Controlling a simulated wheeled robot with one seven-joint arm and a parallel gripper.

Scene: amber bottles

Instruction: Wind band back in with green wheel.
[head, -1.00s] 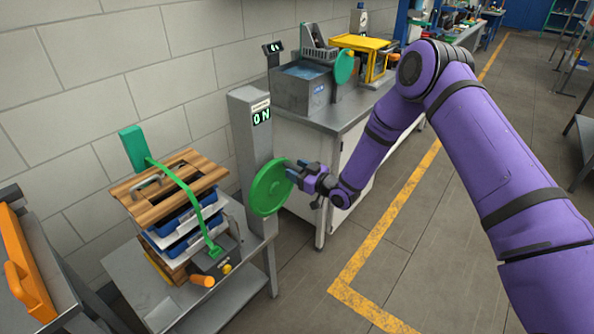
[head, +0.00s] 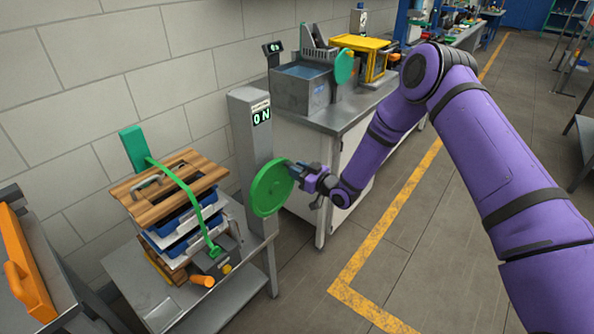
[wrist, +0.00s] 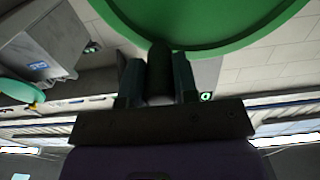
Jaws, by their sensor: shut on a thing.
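The green wheel (head: 266,188) stands upright on the side of a grey post (head: 247,135) whose small display reads "ON". My gripper (head: 295,171) is at the wheel's right rim. In the wrist view my gripper (wrist: 158,85) is shut on the wheel's dark handle (wrist: 160,60), with the green wheel (wrist: 200,20) just beyond it. The green band (head: 182,187) runs from a green block (head: 134,148) at the wall, over a stack of trays under a wooden board (head: 170,182), down to a grey fitting at the front.
The stack stands on a grey metal table (head: 150,290). An orange-handled piece (head: 25,265) lies on a surface at the left edge. A workbench (head: 350,115) with a water basin (head: 300,88) and a yellow frame stands behind my gripper. The floor at right is clear.

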